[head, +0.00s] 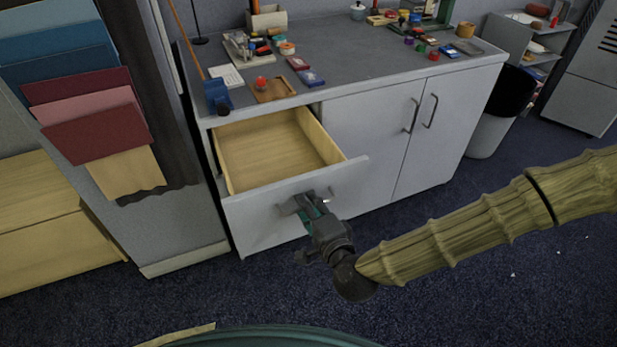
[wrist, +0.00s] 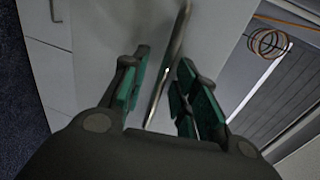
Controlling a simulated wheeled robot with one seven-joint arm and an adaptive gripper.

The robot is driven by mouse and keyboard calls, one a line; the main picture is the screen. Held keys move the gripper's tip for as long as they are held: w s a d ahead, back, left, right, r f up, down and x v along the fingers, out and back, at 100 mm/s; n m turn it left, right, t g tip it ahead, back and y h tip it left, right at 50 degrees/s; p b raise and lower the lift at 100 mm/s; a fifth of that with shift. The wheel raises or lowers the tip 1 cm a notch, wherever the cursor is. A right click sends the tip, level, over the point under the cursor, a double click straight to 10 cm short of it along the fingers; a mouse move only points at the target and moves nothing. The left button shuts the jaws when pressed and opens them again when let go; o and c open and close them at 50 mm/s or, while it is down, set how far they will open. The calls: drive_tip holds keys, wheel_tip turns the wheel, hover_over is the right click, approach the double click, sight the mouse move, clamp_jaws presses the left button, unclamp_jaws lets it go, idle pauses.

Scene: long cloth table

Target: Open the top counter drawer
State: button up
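The top counter drawer (head: 270,150) stands pulled out from the left part of the grey counter, and its light wooden inside looks empty. Its pale front panel (head: 255,212) faces the room. My gripper (head: 308,205) is at this front panel, around the middle. In the wrist view, the metal bar handle (wrist: 168,66) runs between the green-padded fingers of my gripper (wrist: 162,85). The fingers are apart, with gaps visible beside the bar. In the head view the gripper covers most of the handle.
The counter top (head: 350,60) holds several small items, including a wooden board (head: 274,90) and a blue holder (head: 217,93) near the front edge. Cabinet doors (head: 400,140) are shut at right. A bin (head: 497,120) stands beyond them. Carpet in front is clear.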

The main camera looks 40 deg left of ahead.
drive_tip(key=v, duration=1.2)
drive_tip(key=shift+a, duration=0.1)
drive_tip(key=s+d+f+n+g+h, duration=0.1)
drive_tip(key=d+f+h, duration=0.1)
drive_tip(key=d+f, duration=0.45)
drive_tip(key=s+d+f+n+g+h, duration=0.1)
drive_tip(key=d+f+h, duration=0.25)
drive_tip(key=f, duration=0.55)
drive_tip(key=s+d+f+n+g+h, duration=0.1)
drive_tip(key=s+d+f+g+h, duration=0.1)
drive_tip(key=d+f, duration=0.6)
drive_tip(key=s+d+f+n+g+h, duration=0.1)
drive_tip(key=s+d+f+h, duration=0.2)
drive_tip(key=d, duration=0.9)
drive_tip(key=s+d+f+n+g+h, duration=0.1)
drive_tip(key=s+d+f+h, duration=0.1)
drive_tip(key=d, duration=0.6)
drive_tip(key=s+d+f+g+h, duration=0.1)
drive_tip(key=s+d+f+h, duration=0.1)
drive_tip(key=d, duration=0.6)
wheel_tip(320, 180, up, 14)
drive_tip(key=a+p, duration=0.1)
drive_tip(key=p, duration=1.3)
drive_tip(key=shift+w, duration=0.3)
drive_tip(key=shift+y, duration=0.25)
